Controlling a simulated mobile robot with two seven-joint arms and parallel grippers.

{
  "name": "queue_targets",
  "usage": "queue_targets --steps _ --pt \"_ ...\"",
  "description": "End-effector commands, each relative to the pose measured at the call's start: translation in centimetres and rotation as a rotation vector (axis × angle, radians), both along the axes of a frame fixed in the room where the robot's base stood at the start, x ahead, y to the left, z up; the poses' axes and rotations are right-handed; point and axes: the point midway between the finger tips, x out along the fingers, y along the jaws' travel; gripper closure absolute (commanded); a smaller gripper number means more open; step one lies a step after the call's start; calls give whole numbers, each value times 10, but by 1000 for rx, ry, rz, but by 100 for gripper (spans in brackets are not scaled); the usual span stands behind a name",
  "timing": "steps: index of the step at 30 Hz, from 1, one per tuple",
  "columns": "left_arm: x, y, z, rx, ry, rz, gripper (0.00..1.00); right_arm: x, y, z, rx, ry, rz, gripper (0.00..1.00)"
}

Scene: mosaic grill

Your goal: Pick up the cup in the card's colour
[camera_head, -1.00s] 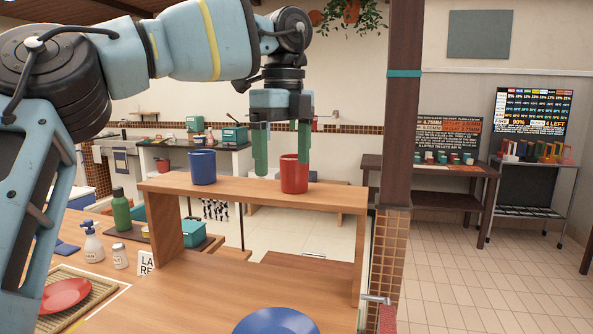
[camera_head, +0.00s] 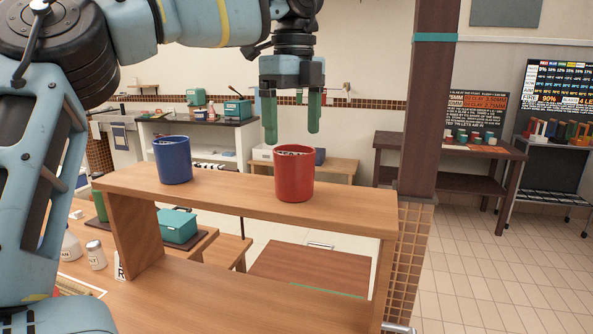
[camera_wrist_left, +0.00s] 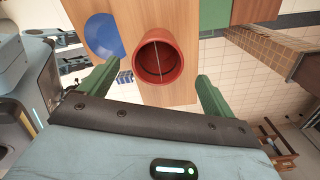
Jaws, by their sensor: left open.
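A red cup (camera_head: 294,174) stands upright on the raised wooden shelf (camera_head: 240,200). A blue cup (camera_head: 173,161) stands upright to its left on the same shelf. My left gripper (camera_head: 291,125) is open and empty, pointing down with its green fingertips at about the red cup's rim height or just above it in the picture. In the left wrist view, the red cup (camera_wrist_left: 160,60) lies between and beyond the two open fingers (camera_wrist_left: 153,90). A card (camera_head: 119,268) shows only as a sliver behind the shelf's left leg; its colour cannot be told.
A teal box (camera_head: 178,226) sits on a board behind the shelf. A salt shaker (camera_head: 96,255) stands at left. A tiled post (camera_head: 420,140) rises right of the shelf. The shelf between the cups is clear.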

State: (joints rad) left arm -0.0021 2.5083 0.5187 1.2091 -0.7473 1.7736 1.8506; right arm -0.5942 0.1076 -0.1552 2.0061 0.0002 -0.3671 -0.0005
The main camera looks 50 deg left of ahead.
Motion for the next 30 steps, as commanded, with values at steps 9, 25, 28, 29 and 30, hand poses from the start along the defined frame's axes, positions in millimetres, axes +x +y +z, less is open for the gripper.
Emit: queue_targets --steps 9,25,28,29,30 --pt "0 0 -10 -1 1 0 11 -1 -1 0 -1 3 1 64" --pt "-1 -1 -50 -3 3 -3 11 3 -1 6 -2 -9 1 64" --pt "-1 -1 -64 -2 2 -2 11 5 -1 9 -2 -14 1 64" --pt "-1 0 -67 -1 1 -1 11 5 -1 9 -1 -15 1 64" --pt "-1 -1 -71 -1 1 -1 11 5 -1 10 -1 -15 1 64"
